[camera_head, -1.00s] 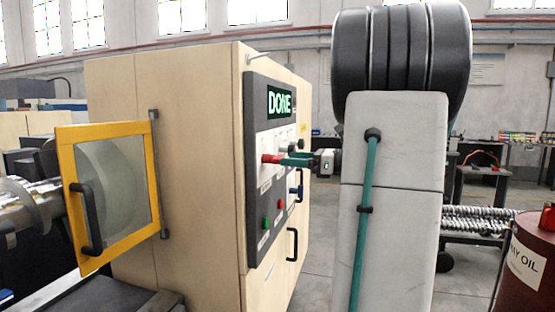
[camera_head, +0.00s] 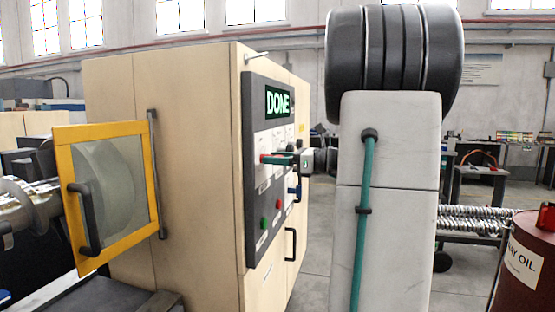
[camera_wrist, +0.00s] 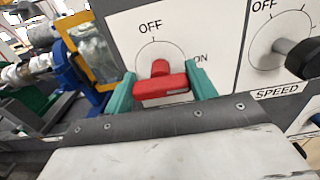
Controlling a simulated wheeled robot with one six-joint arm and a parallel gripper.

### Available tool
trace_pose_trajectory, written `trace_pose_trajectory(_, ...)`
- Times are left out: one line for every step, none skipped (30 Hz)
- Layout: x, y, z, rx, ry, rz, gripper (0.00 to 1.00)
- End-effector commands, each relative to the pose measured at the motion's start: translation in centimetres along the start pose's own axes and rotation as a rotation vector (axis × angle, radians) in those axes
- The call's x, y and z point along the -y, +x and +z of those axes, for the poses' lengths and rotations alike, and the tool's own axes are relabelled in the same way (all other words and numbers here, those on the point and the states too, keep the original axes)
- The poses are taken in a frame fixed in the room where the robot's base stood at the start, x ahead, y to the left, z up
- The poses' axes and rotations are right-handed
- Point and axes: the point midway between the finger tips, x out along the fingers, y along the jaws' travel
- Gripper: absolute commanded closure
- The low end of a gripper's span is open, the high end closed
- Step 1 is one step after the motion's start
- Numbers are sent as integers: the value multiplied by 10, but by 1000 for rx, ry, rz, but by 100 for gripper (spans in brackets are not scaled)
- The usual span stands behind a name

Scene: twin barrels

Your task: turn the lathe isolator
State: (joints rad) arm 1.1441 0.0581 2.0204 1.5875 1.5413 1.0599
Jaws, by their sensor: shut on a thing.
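The lathe isolator is a red handle (camera_wrist: 161,88) on a white round dial, with OFF printed above it and ON to its right in the wrist view. Its bar lies nearly level across that picture. In the head view a bit of the red handle (camera_head: 263,158) shows on the dark control panel (camera_head: 258,215). My gripper (camera_wrist: 160,72) has one teal finger at each end of the red bar and is shut on it. In the head view my gripper (camera_head: 279,160) reaches the panel from the right. The handle's mount is partly hidden.
A black SPEED knob (camera_wrist: 302,58) sits right of the isolator. The panel has a lit DONE display (camera_head: 279,102), a green button (camera_head: 264,223) and a red button (camera_head: 278,204). A yellow-framed guard (camera_head: 107,196) stands left. An oil barrel (camera_head: 525,262) stands right.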

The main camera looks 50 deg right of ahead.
Motion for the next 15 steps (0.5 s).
trace_pose_trajectory(0, 0, 0, 0, -5, -1, 66)
trace_pose_trajectory(0, 0, 0, 0, -10, -1, 66)
trace_pose_trajectory(0, 0, 0, 0, -17, -1, 66)
trace_pose_trajectory(0, 0, 0, 0, -25, -1, 66)
trace_pose_trajectory(0, 0, 0, 0, -36, -2, 66)
trace_pose_trajectory(0, 0, 0, 0, -50, -2, 66)
trace_pose_trajectory(0, 0, 0, 0, -64, -2, 66)
trace_pose_trajectory(0, 0, 0, 0, -80, -2, 66)
trace_pose_trajectory(0, 0, 0, -1, -103, -2, 66)
trace_pose_trajectory(0, 0, 0, -1, -121, -2, 66)
trace_pose_trajectory(0, -1, 0, -1, -143, -2, 66)
trace_pose_trajectory(0, -1, 0, -1, -173, -2, 66)
trace_pose_trajectory(0, -1, 0, -1, -197, -2, 66)
trace_pose_trajectory(0, -1, 0, -1, -222, -2, 66)
trace_pose_trajectory(0, -1, 0, -1, -257, -2, 66)
